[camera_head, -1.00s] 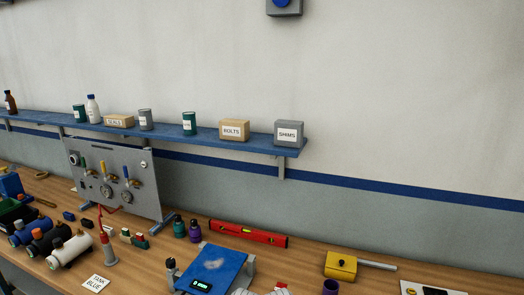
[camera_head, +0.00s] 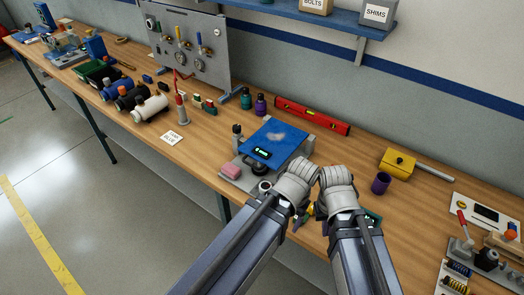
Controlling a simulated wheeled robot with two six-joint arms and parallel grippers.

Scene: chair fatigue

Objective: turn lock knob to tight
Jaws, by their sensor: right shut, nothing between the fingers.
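A fixture with a tilted blue plate (camera_head: 275,140) and a small green-lit display stands on the bench in the head view. A black knob on a post (camera_head: 237,130) stands at its left edge, and a dark round knob (camera_head: 258,168) sits low at its front. I cannot tell which is the lock knob, nor how tight either is. My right gripper (camera_head: 325,226) is below its pale wrist, right of the fixture's front, shut and empty, away from both knobs. My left gripper (camera_head: 299,223) is beside it, mostly hidden by its arm; its jaws cannot be made out.
A purple cup (camera_head: 381,183) and a yellow box (camera_head: 398,163) with a bar stand to the right. A gauge panel (camera_head: 190,45) stands at the back left.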

